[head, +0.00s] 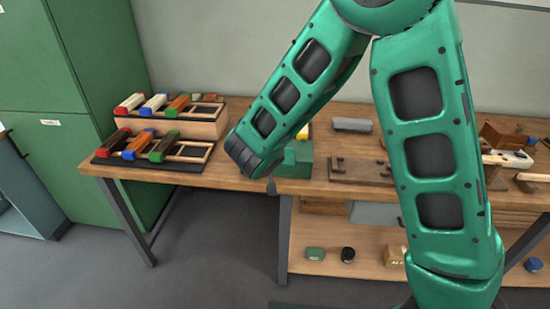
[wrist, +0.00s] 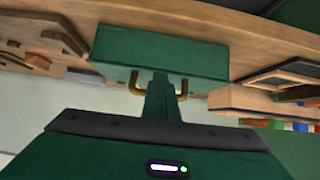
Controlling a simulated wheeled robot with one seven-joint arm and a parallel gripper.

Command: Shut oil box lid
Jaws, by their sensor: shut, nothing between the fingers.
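The green oil box (head: 298,160) stands on the workbench near its front edge, partly hidden behind my arm in the head view. In the wrist view a flat green face of the box (wrist: 160,48) fills the upper middle, with a brass handle (wrist: 134,84) at its lower edge. My gripper (wrist: 160,82) is shut and empty, its fingertips in front of the handle's middle, which they hide. I cannot tell whether they touch it. In the head view my gripper (head: 271,186) shows only as a small dark tip beside the box. The lid's angle is unclear.
Two racks of coloured blocks (head: 172,118) (head: 155,148) stand at the left of the workbench (head: 220,178). A grey block (head: 352,125) lies behind the box, and wooden fixtures (head: 360,171) stand to the right. Bare bench top lies between the racks and the box.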

